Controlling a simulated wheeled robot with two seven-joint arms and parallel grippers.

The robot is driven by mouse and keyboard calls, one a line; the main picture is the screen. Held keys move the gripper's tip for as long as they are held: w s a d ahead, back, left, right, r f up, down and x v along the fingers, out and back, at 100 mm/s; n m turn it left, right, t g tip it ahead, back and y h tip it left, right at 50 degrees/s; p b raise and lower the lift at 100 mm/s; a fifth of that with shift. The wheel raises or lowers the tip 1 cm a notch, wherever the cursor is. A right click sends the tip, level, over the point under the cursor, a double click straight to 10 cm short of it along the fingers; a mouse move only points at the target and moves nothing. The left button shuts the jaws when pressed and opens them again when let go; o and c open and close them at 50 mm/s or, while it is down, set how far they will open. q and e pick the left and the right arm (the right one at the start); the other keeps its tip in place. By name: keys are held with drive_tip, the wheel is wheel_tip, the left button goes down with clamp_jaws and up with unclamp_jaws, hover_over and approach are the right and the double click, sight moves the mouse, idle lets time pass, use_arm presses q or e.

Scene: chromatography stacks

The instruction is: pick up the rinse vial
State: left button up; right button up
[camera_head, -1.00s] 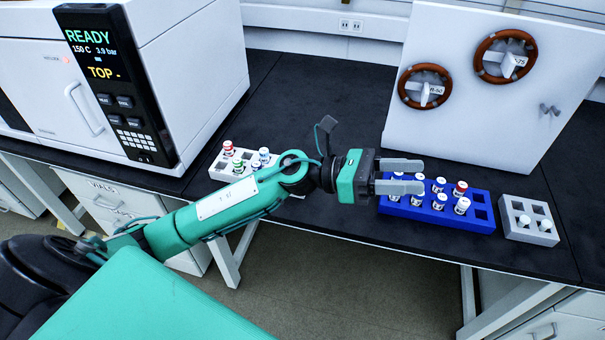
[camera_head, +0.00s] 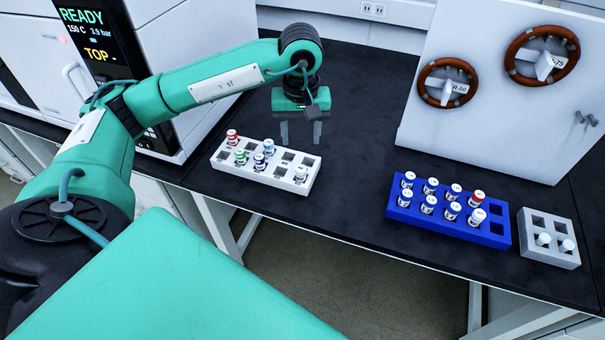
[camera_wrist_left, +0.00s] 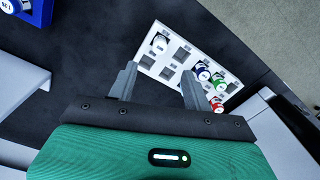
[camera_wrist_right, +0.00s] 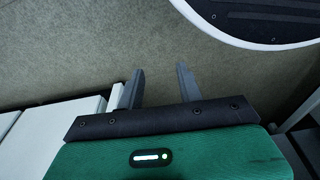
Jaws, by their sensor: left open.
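I cannot read the labels well enough to say which vial is the rinse vial. The white rack (camera_head: 222,164) holds a lone white-capped vial (camera_head: 300,175) at its right end. A red-capped vial (camera_head: 232,136), a green-capped vial (camera_head: 240,157) and blue-capped vials (camera_head: 268,147) stand toward its left. In the left wrist view, the lone vial (camera_wrist_left: 158,43) stands just beyond the fingers. My left gripper (camera_head: 301,140) points down, open and empty, above and behind the white rack. In the right wrist view, my right gripper (camera_wrist_right: 160,70) is open and empty over the floor.
A white panel with brown column coils (camera_head: 445,82) stands behind. Black bench is clear between the racks.

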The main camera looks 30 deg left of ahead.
sight(301, 168)
use_arm(q)
wheel_tip(301, 168, down, 7)
drive_tip(key=shift+f, duration=0.2)
wheel_tip(301, 168, down, 5)
drive_tip(key=shift+w+a+p, duration=0.15)
drive_tip(key=shift+p, duration=0.5)
use_arm(e)
drive_tip(key=s+f, duration=0.1)
drive_tip(key=s+d+f, duration=0.1)
drive_tip(key=f, duration=0.1)
drive_tip(key=shift+s+f, duration=0.1)
drive_tip(key=shift+f, duration=0.05)
use_arm(q)
drive_tip(key=shift+c, duration=0.4)
drive_tip(key=c, duration=1)
